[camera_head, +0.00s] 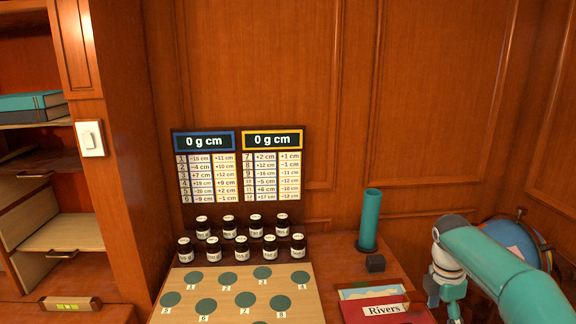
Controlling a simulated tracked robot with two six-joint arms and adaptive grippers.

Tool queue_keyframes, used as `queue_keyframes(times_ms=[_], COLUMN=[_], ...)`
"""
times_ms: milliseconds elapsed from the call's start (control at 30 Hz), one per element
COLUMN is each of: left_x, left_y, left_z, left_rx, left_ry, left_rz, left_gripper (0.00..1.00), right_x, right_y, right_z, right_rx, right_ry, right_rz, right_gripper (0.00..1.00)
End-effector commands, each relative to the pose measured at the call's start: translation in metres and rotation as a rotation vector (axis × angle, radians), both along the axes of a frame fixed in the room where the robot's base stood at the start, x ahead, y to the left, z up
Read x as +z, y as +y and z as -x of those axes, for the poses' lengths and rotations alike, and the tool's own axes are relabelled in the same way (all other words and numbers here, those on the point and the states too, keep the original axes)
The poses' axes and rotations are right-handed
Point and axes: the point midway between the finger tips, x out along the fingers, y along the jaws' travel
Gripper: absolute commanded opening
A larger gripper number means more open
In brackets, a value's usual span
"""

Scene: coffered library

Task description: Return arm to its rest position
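My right arm comes in from the lower right as a teal link bent down at a grey and white wrist. My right gripper (446,303) points down to the right of the red "Rivers" box, near the bottom edge of the view. It is small and partly cut off, so I cannot tell whether its fingers are open or shut. I see nothing held in it. My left gripper and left arm are not in view.
A wooden board (233,315) with numbered green discs lies in front of several dark jars (241,248) and a score panel (238,170).

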Motion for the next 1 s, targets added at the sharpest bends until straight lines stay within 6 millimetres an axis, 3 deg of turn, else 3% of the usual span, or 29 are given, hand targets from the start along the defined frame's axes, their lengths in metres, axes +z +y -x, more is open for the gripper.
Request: queue_keyframes(times_ms=[33, 267, 567, 667, 800, 900, 1000], left_x=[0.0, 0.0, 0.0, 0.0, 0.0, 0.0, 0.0], left_y=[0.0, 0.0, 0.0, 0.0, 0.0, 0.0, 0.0], left_z=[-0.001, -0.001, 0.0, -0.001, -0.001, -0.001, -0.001], left_rx=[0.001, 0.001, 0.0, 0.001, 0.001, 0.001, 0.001], left_ry=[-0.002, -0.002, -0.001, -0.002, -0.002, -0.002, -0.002], left_rz=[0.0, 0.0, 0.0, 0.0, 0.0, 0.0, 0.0], left_gripper=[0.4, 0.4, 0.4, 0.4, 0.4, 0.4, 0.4], right_x=[-0.014, -0.061, -0.152, -0.195, -0.255, -0.283, -0.298], right_y=[-0.001, 0.012, 0.058, 0.087, 0.143, 0.181, 0.211], right_z=[0.005, 0.034, 0.085, 0.117, 0.185, 0.238, 0.286], right_rx=[0.0, 0.027, 0.022, -0.049, -0.282, -0.533, -0.839], right_ry=[0.033, 0.164, 0.296, 0.331, 0.375, 0.392, 0.393], right_rz=[-0.003, -0.035, -0.136, -0.192, -0.28, -0.322, -0.335], right_gripper=[0.7, 0.7, 0.7, 0.7, 0.7, 0.7, 0.7])
